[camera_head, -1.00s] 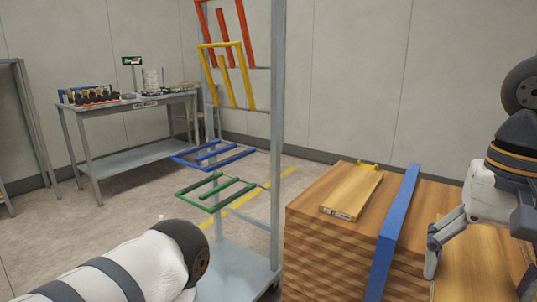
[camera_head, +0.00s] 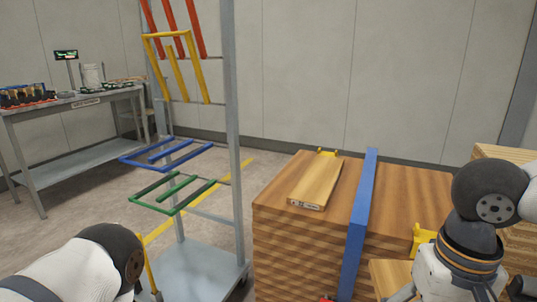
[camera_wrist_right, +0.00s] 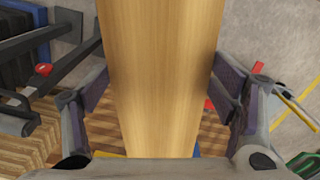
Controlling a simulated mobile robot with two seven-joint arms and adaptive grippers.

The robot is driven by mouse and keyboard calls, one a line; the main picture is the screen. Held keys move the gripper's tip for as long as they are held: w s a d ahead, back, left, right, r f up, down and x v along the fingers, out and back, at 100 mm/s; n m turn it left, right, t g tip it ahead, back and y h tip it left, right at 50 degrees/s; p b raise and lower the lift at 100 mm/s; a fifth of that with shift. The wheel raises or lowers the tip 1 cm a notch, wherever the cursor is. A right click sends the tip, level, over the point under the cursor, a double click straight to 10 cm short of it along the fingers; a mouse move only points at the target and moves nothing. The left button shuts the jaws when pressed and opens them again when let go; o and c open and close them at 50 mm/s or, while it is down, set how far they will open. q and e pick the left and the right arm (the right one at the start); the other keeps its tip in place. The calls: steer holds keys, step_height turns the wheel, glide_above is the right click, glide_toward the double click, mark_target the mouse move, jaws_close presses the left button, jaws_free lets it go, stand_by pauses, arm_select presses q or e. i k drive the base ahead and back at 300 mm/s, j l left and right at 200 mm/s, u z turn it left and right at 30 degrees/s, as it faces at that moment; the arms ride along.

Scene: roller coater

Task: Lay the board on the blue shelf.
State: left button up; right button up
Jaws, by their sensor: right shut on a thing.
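The blue shelf (camera_head: 165,152) is an open frame lying level on the grey rack, left of centre in the head view. It looks empty. In the right wrist view a long pale wooden board (camera_wrist_right: 162,70) runs between the fingers of my right gripper (camera_wrist_right: 162,95), which is shut on it. In the head view my right gripper (camera_head: 403,292) is only partly visible at the lower right, in front of the wood stack. A pale wooden surface shows beside it, but I cannot tell whether it is the held board. My left gripper is out of view.
The green shelf (camera_head: 172,194) lies level below the blue one. The yellow shelf (camera_head: 180,68) and red shelf (camera_head: 172,18) are tilted up above. A rack post (camera_head: 234,130) stands toward the stack. Another board (camera_head: 317,182) lies on the wood stack beside a blue bar (camera_head: 360,215).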

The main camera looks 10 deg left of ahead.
mark_target(169, 152)
steer(key=i+j+u, duration=0.2)
steer(key=j, duration=0.15)
steer(key=i+j+u, duration=0.2)
steer(key=j, duration=0.15)
steer(key=i+j+u, duration=0.15)
steer(key=j, duration=0.2)
steer(key=i+j+u, duration=0.25)
steer(key=i+u, duration=0.25)
steer(key=i+j, duration=0.05)
